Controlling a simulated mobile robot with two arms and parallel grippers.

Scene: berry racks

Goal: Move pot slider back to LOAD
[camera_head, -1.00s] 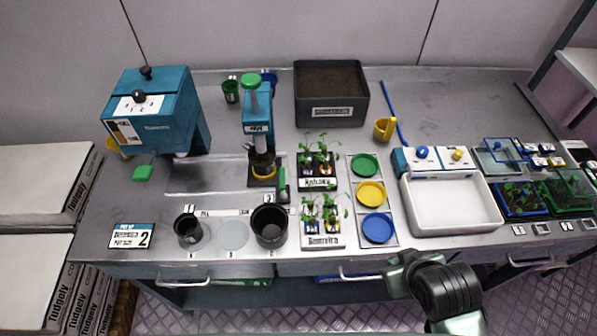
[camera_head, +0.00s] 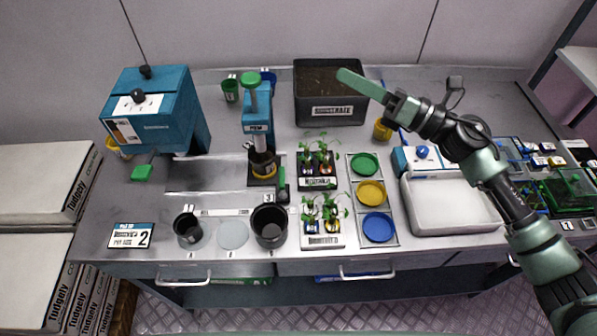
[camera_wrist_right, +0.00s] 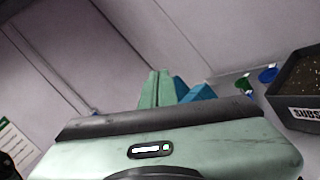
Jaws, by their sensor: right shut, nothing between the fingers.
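The pot slider (camera_head: 262,182) is a dark carriage at the right end of a pale metal track (camera_head: 205,174). It sits under the blue press (camera_head: 257,121) with the green knob, and a dark pot (camera_head: 262,161) with a yellow ring stands on it. A green-handled lever (camera_head: 282,187) stands beside the carriage. My right gripper (camera_head: 345,76) is shut and empty, above the dark soil bin, up and right of the press. In the right wrist view its closed green fingers (camera_wrist_right: 160,90) show with a blue part behind. My left gripper is not in view.
A blue dispenser (camera_head: 155,110) stands left of the track. The soil bin (camera_head: 332,111), seedling trays (camera_head: 318,182) and coloured dishes (camera_head: 371,193) lie to the right. Dark pots (camera_head: 270,224) stand in front. The track's left part is clear.

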